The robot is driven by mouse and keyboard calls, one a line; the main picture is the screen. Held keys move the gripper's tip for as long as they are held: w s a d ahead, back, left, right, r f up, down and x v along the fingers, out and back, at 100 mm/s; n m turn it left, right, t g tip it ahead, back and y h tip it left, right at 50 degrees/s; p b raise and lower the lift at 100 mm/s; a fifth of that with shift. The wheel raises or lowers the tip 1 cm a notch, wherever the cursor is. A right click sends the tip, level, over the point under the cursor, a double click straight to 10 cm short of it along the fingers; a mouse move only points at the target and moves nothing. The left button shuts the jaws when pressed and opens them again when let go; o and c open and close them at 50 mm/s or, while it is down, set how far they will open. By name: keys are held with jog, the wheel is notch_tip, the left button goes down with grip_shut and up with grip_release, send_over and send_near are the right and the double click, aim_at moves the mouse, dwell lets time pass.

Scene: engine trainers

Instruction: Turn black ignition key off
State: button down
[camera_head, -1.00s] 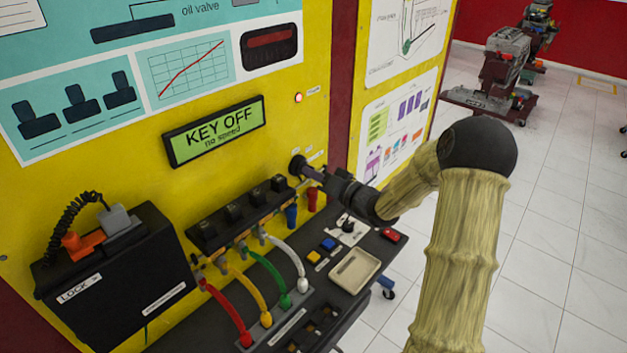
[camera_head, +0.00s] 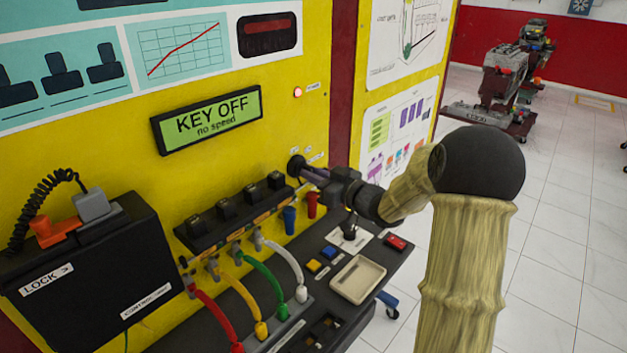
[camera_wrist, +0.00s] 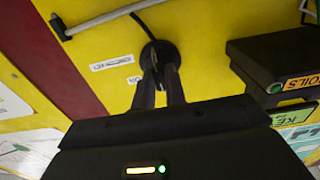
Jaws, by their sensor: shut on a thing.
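The black ignition key (camera_wrist: 158,57) sits in a round black switch on the yellow panel. The switch also shows in the head view (camera_head: 296,165), at the right part of the panel. My gripper (camera_wrist: 163,78) is shut on the key, its two fingers reaching straight to the panel. In the head view my gripper (camera_head: 308,171) comes in from the right, and its fingers partly hide the key. The display (camera_head: 207,119) reads KEY OFF, no speed.
A row of black coils (camera_head: 237,209) with coloured leads is left of the switch. Blue (camera_head: 289,220) and red (camera_head: 311,205) plugs stand just below. A shelf with a beige tray (camera_head: 357,280) juts out underneath.

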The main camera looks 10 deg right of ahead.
jog(key=shift+r, duration=0.15)
jog(key=c, duration=1.4)
grip_release()
jog(key=shift+c, duration=0.2)
jog(key=shift+s+d, duration=0.1)
jog(key=b+v, duration=0.2)
jog(key=v, duration=1.5)
